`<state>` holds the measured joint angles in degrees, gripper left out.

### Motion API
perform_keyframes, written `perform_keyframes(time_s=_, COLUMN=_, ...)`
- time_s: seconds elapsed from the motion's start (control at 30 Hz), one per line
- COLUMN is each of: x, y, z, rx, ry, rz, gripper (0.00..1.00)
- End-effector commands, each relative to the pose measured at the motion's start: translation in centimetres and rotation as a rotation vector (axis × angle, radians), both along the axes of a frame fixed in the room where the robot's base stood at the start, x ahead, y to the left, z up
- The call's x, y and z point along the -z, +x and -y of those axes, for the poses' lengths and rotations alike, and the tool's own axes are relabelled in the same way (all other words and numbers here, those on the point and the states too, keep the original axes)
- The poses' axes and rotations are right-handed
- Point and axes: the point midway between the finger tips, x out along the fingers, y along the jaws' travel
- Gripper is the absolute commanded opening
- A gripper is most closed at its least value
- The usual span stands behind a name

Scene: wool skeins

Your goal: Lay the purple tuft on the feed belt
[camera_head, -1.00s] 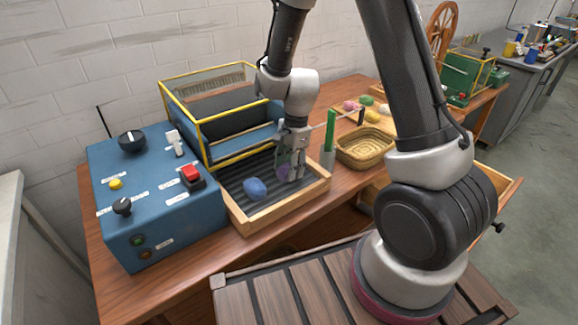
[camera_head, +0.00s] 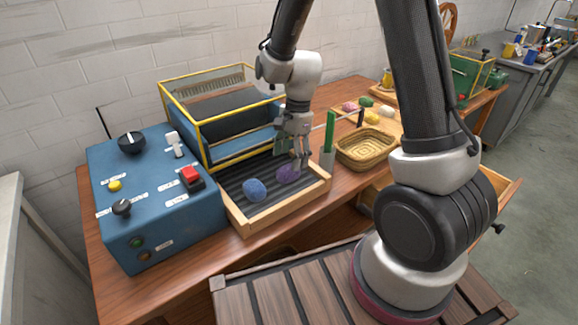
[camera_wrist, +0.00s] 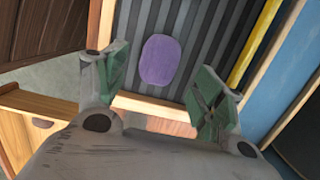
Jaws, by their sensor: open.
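The purple tuft (camera_head: 288,173) lies on the dark ribbed feed belt (camera_head: 236,171), to the right of a blue tuft (camera_head: 255,189). In the wrist view the purple tuft (camera_wrist: 159,60) rests on the ribbed belt (camera_wrist: 205,45), between and beyond the fingertips, touching neither. My gripper (camera_head: 297,160) is above the belt near its right end, just over and to the right of the purple tuft. Its green-padded fingers (camera_wrist: 158,95) are spread and empty.
A wooden frame (camera_head: 290,206) edges the belt. The blue control box (camera_head: 150,190) with a red button stands left, the yellow-edged machine (camera_head: 205,130) behind. A green upright (camera_head: 330,132) and a wicker basket (camera_head: 366,148) stand close on the right. Several coloured tufts (camera_head: 372,117) lie farther back.

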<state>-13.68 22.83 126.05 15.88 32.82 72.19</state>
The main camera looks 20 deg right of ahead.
Motion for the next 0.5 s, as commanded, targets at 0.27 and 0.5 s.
perform_keyframes(time_s=0.27, x=-5.8, y=0.3, z=0.8, rx=0.001, ry=0.001, rz=0.003, gripper=0.69)
perform_keyframes(time_s=0.5, x=-7.5, y=0.3, z=1.1, rx=0.001, ry=0.000, rz=-0.001, gripper=0.69)
